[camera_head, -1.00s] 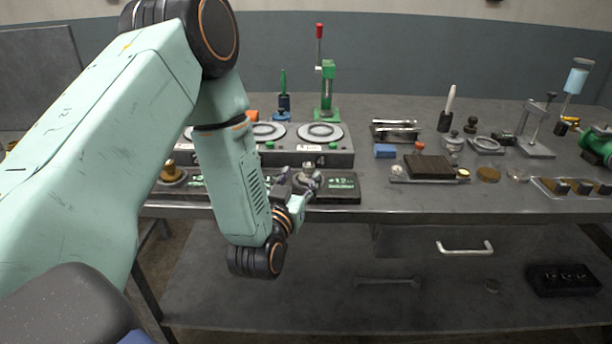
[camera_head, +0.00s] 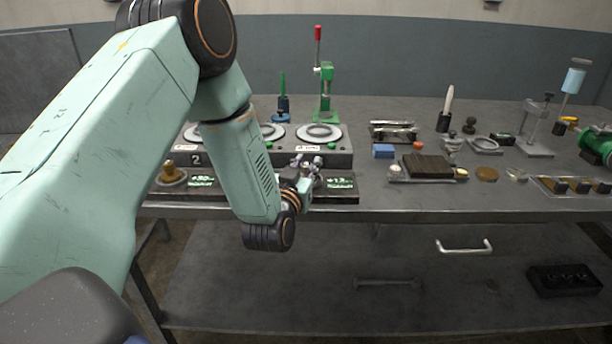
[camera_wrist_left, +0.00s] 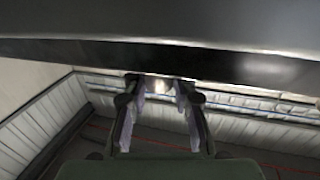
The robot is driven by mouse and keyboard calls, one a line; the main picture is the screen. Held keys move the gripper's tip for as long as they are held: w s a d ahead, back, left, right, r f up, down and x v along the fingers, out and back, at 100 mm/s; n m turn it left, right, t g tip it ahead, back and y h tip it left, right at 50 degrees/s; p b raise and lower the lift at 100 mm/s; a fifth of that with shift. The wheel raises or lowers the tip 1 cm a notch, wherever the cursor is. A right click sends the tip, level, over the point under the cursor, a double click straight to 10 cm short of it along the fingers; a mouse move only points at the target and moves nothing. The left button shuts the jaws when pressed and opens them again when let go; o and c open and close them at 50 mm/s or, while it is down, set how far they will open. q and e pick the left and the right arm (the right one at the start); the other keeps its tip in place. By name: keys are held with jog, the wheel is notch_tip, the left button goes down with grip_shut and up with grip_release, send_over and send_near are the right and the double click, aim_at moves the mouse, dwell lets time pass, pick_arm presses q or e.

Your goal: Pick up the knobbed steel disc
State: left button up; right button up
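My left gripper (camera_head: 308,168) is at the front of the bench, at the right end of the low dark panel with green displays. The knobbed steel disc (camera_head: 317,161) is mostly hidden behind its fingers; only a small grey knob-like part shows. In the left wrist view my left gripper (camera_wrist_left: 161,92) has its fingers apart, with a small pale blurred thing between the tips, perhaps the knob. I cannot tell whether the fingers touch it. A brass knobbed piece (camera_head: 171,176) sits on the panel's left part. My right gripper is not in view.
The grey unit with round steel plates (camera_head: 320,133) stands just behind the gripper. A green press (camera_head: 325,95) with a red-tipped lever rises behind it. A blue block (camera_head: 384,151) and a dark ribbed block (camera_head: 428,166) lie to the right.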

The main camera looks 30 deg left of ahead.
pick_arm(q)
jog(key=shift+s+d+r, duration=0.1)
jog(key=shift+d+r, duration=0.1)
jog(key=shift+d, duration=0.1)
grip_shut()
jog(key=shift+a+f, duration=0.1)
jog(key=shift+a, duration=0.15)
jog(key=shift+d, duration=0.1)
